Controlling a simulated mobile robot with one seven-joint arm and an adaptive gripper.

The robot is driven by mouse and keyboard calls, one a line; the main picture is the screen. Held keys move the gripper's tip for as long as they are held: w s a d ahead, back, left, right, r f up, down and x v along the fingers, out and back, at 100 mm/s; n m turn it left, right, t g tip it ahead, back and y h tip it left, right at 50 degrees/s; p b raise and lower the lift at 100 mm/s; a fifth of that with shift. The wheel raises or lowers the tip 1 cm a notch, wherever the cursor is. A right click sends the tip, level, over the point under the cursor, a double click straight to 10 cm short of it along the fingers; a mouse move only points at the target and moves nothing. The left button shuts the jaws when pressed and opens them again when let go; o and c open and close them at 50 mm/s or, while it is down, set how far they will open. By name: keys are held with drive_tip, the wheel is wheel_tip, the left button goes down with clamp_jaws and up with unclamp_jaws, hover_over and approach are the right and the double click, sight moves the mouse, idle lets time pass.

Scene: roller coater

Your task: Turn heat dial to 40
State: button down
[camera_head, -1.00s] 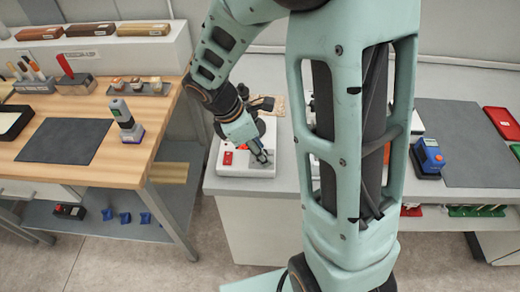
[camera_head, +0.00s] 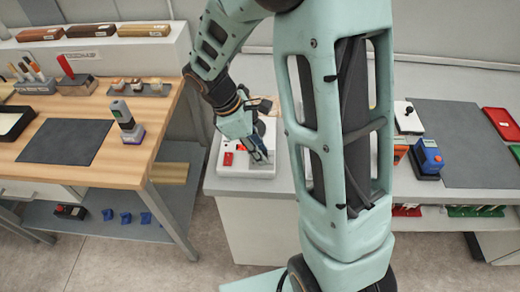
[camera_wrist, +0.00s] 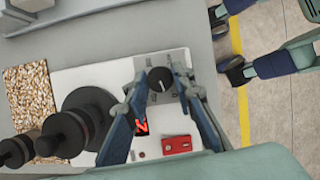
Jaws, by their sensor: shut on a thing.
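The roller coater has a white base (camera_head: 246,170), also seen in the wrist view (camera_wrist: 95,73). Its dark heat dial (camera_wrist: 160,79) with a pale pointer line sits on a grey panel. My gripper (camera_wrist: 161,77) has one finger on each side of the dial and is shut on it. In the head view my gripper (camera_head: 262,156) reaches down to the base and hides the dial. A small display with red digits (camera_wrist: 141,127) is partly covered by a finger, and I cannot read it. A red switch (camera_wrist: 176,145) is beside it.
Dark rollers (camera_wrist: 85,115) stand left of the dial in the wrist view, near a grainy tan piece (camera_wrist: 32,95). A wooden bench (camera_head: 95,105) is to the left. A blue device (camera_head: 428,157) stands on the right counter.

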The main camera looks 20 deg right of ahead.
drive_tip(key=m+g, duration=0.1)
drive_tip(key=m, duration=0.3)
drive_tip(key=shift+w+m+g+y+p, duration=0.1)
drive_tip(key=shift+m+g+y+p, duration=0.2)
drive_tip(key=shift+g+p, duration=0.1)
drive_tip(key=shift+w+d+m+g+y, duration=0.1)
drive_tip(key=shift+m+g+y, duration=0.4)
drive_tip(key=shift+m, duration=1.3)
drive_tip(key=c, duration=1.7)
unclamp_jaws()
drive_tip(key=shift+o, duration=0.2)
drive_tip(key=v, duration=1.2)
drive_tip(key=shift+d, duration=0.1)
